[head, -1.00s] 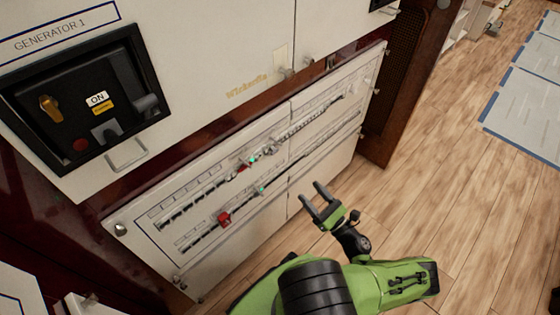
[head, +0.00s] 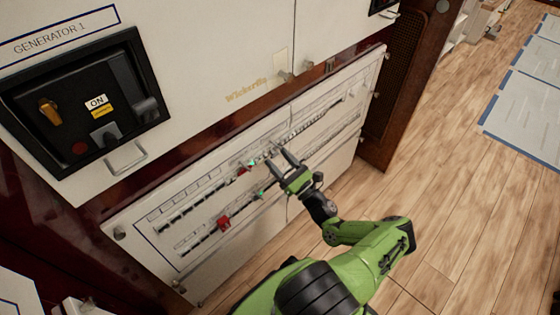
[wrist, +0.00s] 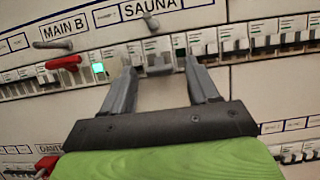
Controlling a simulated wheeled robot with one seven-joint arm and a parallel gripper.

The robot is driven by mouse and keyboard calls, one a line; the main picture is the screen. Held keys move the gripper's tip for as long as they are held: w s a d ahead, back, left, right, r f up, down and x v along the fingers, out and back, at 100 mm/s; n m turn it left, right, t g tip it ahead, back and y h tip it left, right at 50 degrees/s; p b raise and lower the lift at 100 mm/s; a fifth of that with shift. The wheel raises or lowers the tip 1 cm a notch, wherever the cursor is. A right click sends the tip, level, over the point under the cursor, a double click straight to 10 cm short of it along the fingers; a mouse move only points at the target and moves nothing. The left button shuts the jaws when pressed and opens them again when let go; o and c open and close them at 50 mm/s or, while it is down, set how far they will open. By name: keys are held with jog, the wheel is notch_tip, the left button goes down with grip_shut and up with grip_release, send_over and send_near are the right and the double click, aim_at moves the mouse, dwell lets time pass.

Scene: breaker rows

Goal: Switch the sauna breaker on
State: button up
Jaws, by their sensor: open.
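The sauna label (wrist: 150,27) is at the top middle of the wrist view. Below it, the wide grey sauna breaker (wrist: 158,68) shows between my two fingertips. I cannot tell which way its lever is set. My gripper (wrist: 160,72) is open, one finger on each side of that breaker, with nothing held. I cannot tell whether the fingers touch the panel. In the head view my gripper (head: 279,157) is at the upper breaker row of the white panel (head: 330,175) and partly hides that row.
Left of the sauna breaker are a red handle (wrist: 64,63) and a green light (wrist: 98,68) under the MAIN B label (wrist: 64,25). Small white breakers (wrist: 235,40) stand close on the right. A lower row has another red handle (head: 224,222). Wooden floor (head: 460,190) is open at right.

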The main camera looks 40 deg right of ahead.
aim_at(279, 148)
jog(key=c, duration=1)
jog(key=r+g+p, duration=0.1)
jog(key=p, duration=0.2)
jog(key=r+g+p, duration=0.1)
jog(key=p, duration=0.3)
jog(key=shift+s+r+g, duration=0.2)
jog(key=shift+s+g, duration=0.05)
jog(key=shift+g, duration=0.15)
jog(key=shift+c, duration=0.2)
jog(key=r+g+p, duration=0.1)
jog(key=p, duration=0.3)
jog(key=g+p, duration=0.2)
jog(key=p, duration=0.2)
jog(key=shift+r+g, duration=0.3)
jog(key=shift+r, duration=0.05)
jog(key=g+p, duration=0.1)
jog(key=p, duration=0.1)
jog(key=r+g+p, duration=0.1)
jog(key=p, duration=0.2)
jog(key=g+p, duration=0.2)
jog(key=shift+w+r+p, duration=0.2)
jog(key=shift+r+p, duration=0.05)
jog(key=shift+p, duration=0.05)
jog(key=g+p, duration=0.2)
jog(key=p, duration=0.1)
jog(key=shift+w+r+h, duration=0.15)
jog(key=shift+w+h, duration=0.1)
jog(key=shift+h, duration=0.05)
jog(key=o, duration=1)
jog(key=shift+o, duration=0.2)
